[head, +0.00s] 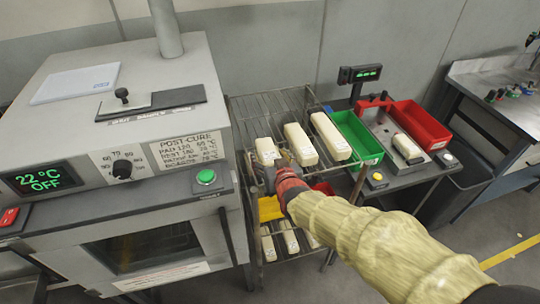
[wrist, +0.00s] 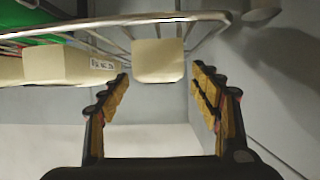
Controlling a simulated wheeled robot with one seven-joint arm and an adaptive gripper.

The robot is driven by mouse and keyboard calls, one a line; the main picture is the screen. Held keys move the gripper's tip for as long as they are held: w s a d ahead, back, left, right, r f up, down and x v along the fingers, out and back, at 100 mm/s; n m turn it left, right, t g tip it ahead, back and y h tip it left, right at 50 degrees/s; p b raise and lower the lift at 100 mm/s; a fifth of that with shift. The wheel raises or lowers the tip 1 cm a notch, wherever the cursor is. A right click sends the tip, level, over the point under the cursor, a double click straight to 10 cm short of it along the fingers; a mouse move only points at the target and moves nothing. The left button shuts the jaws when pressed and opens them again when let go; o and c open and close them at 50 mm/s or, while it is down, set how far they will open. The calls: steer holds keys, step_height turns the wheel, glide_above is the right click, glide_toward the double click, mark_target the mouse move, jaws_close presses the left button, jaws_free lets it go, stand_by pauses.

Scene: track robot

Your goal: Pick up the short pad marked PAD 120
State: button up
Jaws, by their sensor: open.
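A short cream pad (head: 267,152) lies leftmost on the upper shelf of the wire rack. Its marking is too small to read, so I cannot confirm PAD 120. My gripper (head: 283,168) is at the front of the shelf, close to this pad and partly hiding its near end. In the wrist view my gripper (wrist: 160,95) is open and empty. A cream block end (wrist: 158,60), apparently the same pad, shows ahead between the fingertips, beyond them. A second cream pad (wrist: 70,65) with a small label lies left of it there.
Two longer pads (head: 301,145) (head: 330,135) lie right of the short one on the wire rack (head: 240,108). Several pads (head: 290,238) lie lower. The oven (head: 160,130) stands close left. A green bin (head: 355,137), a red bin (head: 420,124) and another pad (head: 407,147) are right.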

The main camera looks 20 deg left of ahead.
mark_target(269, 153)
steer(key=b+x, duration=0.1)
steer(key=x, duration=0.3)
steer(key=shift+w+a, duration=0.1)
steer(key=shift+w, duration=0.25)
steer(key=shift+c, duration=0.3)
steer(key=c, duration=1.1)
steer(key=shift+c, duration=0.4)
